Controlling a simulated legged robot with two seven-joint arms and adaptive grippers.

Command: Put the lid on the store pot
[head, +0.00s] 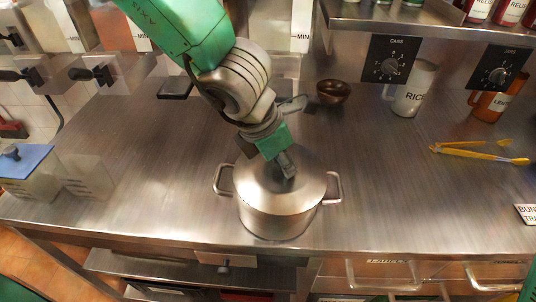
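The store pot (275,222) is a steel pot with two side handles, standing on the steel counter near its front edge. The domed steel lid (258,190) lies over the pot's mouth and looks level; I cannot tell whether it is fully seated. My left gripper (287,165) reaches down from above to the middle of the lid, its dark fingers at the spot where a knob would be. The knob is hidden, and I cannot tell whether the fingers are closed on it. My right gripper is not in view.
A dark bowl (333,92), a white rice mug (415,88) and an orange mug (491,104) stand at the back. Yellow tongs (480,152) lie at the right. A blue-lidded box (24,162) is at the left. The counter beside the pot is clear.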

